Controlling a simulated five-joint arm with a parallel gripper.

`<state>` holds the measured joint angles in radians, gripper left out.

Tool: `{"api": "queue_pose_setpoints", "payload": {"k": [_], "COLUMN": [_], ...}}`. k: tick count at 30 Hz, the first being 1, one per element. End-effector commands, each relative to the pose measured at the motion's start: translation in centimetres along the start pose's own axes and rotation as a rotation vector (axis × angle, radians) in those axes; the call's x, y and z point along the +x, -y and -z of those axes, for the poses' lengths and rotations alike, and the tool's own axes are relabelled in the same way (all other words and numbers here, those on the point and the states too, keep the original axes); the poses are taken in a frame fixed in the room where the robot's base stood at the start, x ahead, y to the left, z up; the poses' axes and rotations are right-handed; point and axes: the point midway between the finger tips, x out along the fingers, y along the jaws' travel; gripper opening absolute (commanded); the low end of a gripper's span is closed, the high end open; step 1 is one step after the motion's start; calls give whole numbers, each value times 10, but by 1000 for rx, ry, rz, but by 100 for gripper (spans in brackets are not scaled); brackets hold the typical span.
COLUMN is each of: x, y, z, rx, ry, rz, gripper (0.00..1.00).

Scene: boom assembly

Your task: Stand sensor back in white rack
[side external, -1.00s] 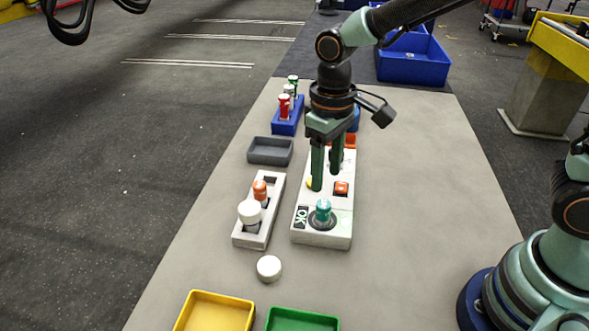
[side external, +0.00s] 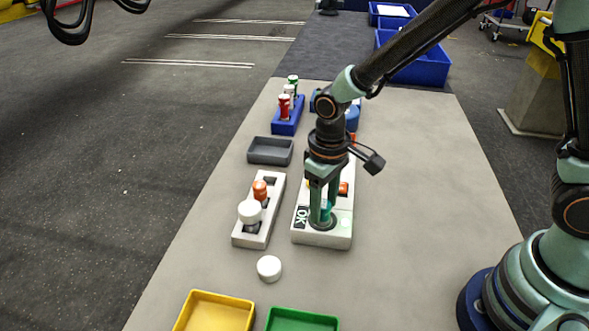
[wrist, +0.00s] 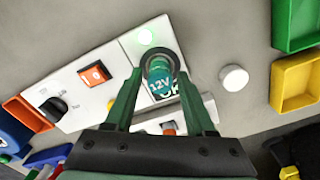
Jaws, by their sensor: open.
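A teal sensor (wrist: 160,80) marked 12V stands in the round socket of the white test station (wrist: 112,92). In the side view the sensor (side external: 326,209) is partly hidden by the fingers. My gripper (side external: 320,217) is open and lowered around the sensor, with one finger on each side in the wrist view (wrist: 158,88); I cannot tell if they touch it. The white rack (side external: 243,240) lies left of the station. It holds an orange-topped part (side external: 260,189) and a white-capped part (side external: 249,211). A dark slot (side external: 270,181) at its far end looks empty.
The station shows OK (side external: 302,216) and a lit green lamp (wrist: 145,37). A loose white disc (side external: 269,268) lies in front. Yellow (side external: 215,312) and green (side external: 303,320) trays stand nearest. A grey tray (side external: 270,151) and blue rack (side external: 287,123) stand behind. The right tabletop is clear.

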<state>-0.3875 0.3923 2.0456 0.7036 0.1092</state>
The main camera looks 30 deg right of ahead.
Motion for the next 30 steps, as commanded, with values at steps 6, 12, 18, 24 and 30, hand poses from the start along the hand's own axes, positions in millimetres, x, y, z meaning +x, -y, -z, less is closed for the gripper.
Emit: {"api": "queue_pose_setpoints", "payload": {"k": [6,12,18,24,30], "x": [0,0,-4,-18,-32], "y": [0,0,0,0,0], "z": [0,0,1,1,1], "rx": [0,0,0,0,0], "ry": [0,0,-2,-3,-2], "rz": [0,0,0,0,0], "gripper": [55,0,0,0,0]}}
